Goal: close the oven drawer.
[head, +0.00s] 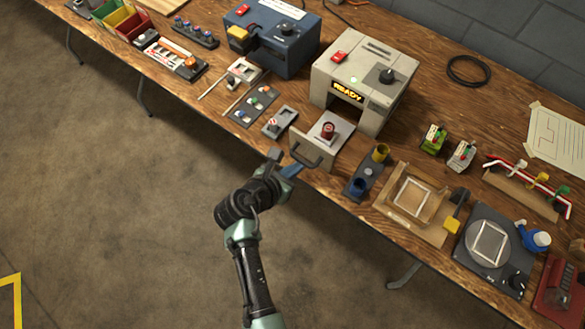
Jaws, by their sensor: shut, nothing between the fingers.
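The oven (392,97) is a pale grey box on the wooden bench, with a lit "READY" display on its front. Its drawer (342,129) is pulled out towards the bench's front edge. A dark red round piece (328,130) sits in the drawer. My gripper (293,170) is shut and empty, just in front of the drawer front, close to the handle. I cannot tell whether it touches the handle.
A small grey switch block (280,121) stands left of the drawer. A dark tray with yellow and blue cups (362,182) stands right of it. A blue machine (280,40) is behind left. The floor (130,210) in front of the bench is clear.

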